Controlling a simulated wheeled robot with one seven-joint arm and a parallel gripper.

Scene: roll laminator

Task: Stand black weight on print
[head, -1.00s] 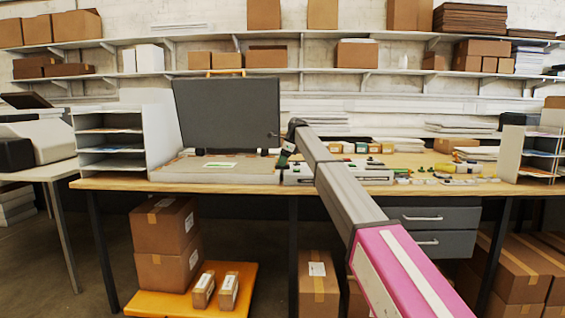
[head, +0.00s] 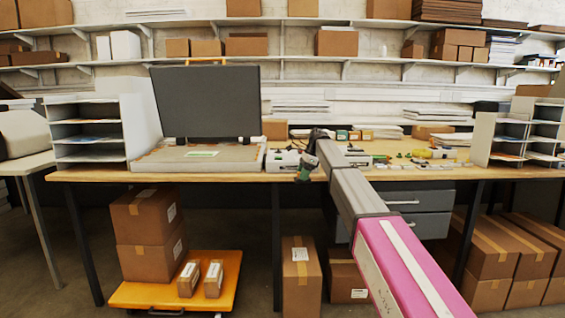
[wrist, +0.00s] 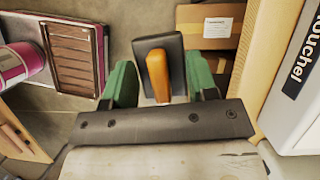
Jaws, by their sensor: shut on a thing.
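My gripper (head: 306,170) is at the front edge of the wooden worktable, near the middle of the head view. In the wrist view its green fingers (wrist: 160,82) stand on either side of the black weight (wrist: 143,47), a dark block with an orange handle. The gripper is shut on the weight, which hangs over the floor in that view. In the head view the weight is too small or hidden to make out. I cannot clearly pick out the print among the papers on the table.
A large dark panel (head: 205,102) stands on a pale slab (head: 180,156) at the left of the worktable (head: 120,174). White devices (head: 283,160) and small items crowd the middle and right. Paper racks stand at both ends. An orange cart (head: 150,295) with boxes is below.

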